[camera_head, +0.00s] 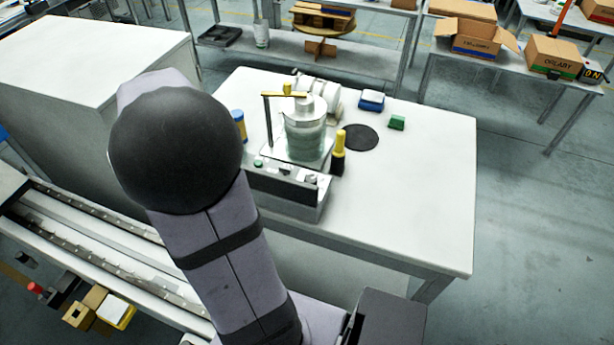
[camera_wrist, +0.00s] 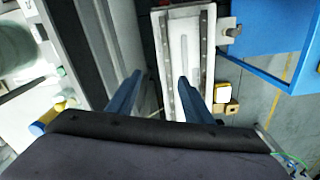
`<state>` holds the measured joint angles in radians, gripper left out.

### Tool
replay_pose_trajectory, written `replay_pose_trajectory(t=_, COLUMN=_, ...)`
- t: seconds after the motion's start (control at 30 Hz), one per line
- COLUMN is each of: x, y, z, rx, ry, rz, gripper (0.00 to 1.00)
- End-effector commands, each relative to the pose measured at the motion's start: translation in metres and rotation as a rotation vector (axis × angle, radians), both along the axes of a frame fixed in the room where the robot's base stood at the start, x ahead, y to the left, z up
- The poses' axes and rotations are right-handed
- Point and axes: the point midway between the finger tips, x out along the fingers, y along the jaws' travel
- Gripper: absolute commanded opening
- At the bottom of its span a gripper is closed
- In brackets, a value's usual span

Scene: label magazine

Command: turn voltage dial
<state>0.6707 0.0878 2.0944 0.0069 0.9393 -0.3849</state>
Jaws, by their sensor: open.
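A dark control box (camera_head: 283,190) sits at the near edge of the white table in the head view. Small knobs and a green button show on its top, with a light knob (camera_head: 311,180) near its right end. Which of these is the voltage dial is too small to tell. A metal device with a glass-like cylinder (camera_head: 304,137) stands just behind the box. My gripper (camera_wrist: 160,78) shows in the wrist view with its two blue fingers apart and nothing between them. It points down over the rail area, away from the box. In the head view my arm hides it.
On the white table (camera_head: 430,185) are a blue-capped yellow container (camera_head: 239,125), a yellow-and-black brush (camera_head: 338,150), a black disc (camera_head: 360,138), a green block (camera_head: 397,122) and a blue block (camera_head: 371,101). The table's right side is clear. A pale rail (camera_wrist: 184,60) lies below my gripper.

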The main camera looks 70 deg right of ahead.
Motion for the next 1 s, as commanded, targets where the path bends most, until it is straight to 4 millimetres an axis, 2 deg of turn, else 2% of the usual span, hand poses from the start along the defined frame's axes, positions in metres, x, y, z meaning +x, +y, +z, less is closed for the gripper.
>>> replay_pose_trajectory(t=0.03, x=-0.009, y=-0.029, z=-0.002, rx=-0.001, ry=-0.001, rz=-0.045, gripper=0.46)
replay_pose_trajectory(t=0.1, x=-0.022, y=-0.060, z=0.000, rx=-0.003, ry=-0.002, rz=-0.082, gripper=0.46)
replay_pose_trajectory(t=0.27, x=-0.058, y=-0.117, z=0.004, rx=-0.006, ry=-0.002, rz=-0.155, gripper=0.46)
replay_pose_trajectory(t=0.43, x=-0.114, y=-0.170, z=0.004, rx=0.001, ry=0.009, rz=-0.230, gripper=0.46)
replay_pose_trajectory(t=0.6, x=-0.156, y=-0.198, z=0.005, rx=0.006, ry=0.014, rz=-0.275, gripper=0.46)
replay_pose_trajectory(t=0.7, x=-0.171, y=-0.206, z=0.006, rx=0.009, ry=0.016, rz=-0.289, gripper=0.46)
replay_pose_trajectory(t=0.83, x=-0.181, y=-0.210, z=0.007, rx=0.011, ry=0.018, rz=-0.298, gripper=0.46)
replay_pose_trajectory(t=1.0, x=-0.183, y=-0.211, z=0.006, rx=0.012, ry=0.018, rz=-0.299, gripper=0.46)
